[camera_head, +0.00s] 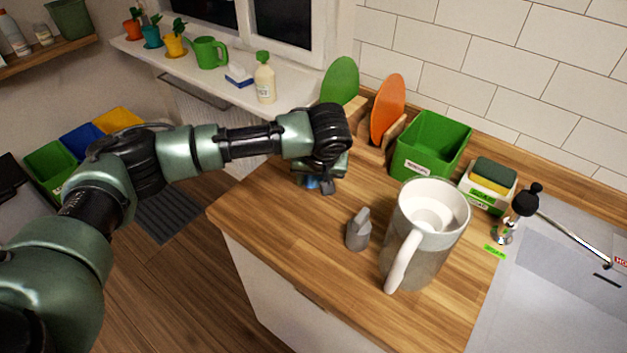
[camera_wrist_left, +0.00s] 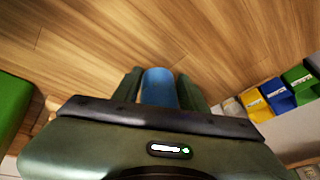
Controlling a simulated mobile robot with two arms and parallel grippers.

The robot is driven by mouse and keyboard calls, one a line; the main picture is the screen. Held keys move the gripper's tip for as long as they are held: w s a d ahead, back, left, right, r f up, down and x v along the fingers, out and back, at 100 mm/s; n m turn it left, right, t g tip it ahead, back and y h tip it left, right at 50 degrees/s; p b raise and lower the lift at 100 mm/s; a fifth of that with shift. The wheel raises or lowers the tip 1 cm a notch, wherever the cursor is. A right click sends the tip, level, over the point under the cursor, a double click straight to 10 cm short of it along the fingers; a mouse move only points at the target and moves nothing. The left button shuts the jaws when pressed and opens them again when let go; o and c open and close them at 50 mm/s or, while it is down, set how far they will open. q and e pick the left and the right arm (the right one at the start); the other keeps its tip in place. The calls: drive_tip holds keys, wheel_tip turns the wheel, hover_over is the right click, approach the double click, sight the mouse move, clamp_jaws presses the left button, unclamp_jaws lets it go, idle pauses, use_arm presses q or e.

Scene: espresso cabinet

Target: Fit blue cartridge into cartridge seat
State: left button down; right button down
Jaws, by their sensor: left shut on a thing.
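My left gripper (camera_head: 319,184) is over the left part of the wooden counter, its fingers pointing down. It is shut on the blue cartridge (camera_head: 312,182), which is mostly hidden by the gripper in the head view. In the left wrist view, the cartridge (camera_wrist_left: 159,87) shows as a blue cylinder between the two fingers. A large grey and white jug (camera_head: 432,257) with a handle stands upright to the right of the gripper. Its top is open and a white insert with a round hollow (camera_head: 433,213) shows inside, apparently the cartridge seat; no cartridge shows in it. My right gripper is out of view.
A small grey piece (camera_head: 358,231) stands between the gripper and jug. Behind are a green bin (camera_head: 430,146), an orange board (camera_head: 387,108) and a sponge holder (camera_head: 488,188). The sink (camera_head: 560,280) is at right. The front-left counter is clear.

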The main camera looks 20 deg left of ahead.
use_arm(q)
wheel_tip(320, 180, up, 19)
drive_tip(key=b, duration=0.2)
drive_tip(key=s+f+m, duration=0.1)
drive_tip(key=s+f, duration=0.4)
drive_tip(key=s, duration=0.4)
drive_tip(key=s+a+f+m+h, duration=0.1)
drive_tip(key=s+f, duration=0.4)
drive_tip(key=s, duration=0.4)
drive_tip(key=shift+a+f, duration=0.15)
drive_tip(key=shift+a, duration=0.15)
drive_tip(key=shift+w, duration=0.1)
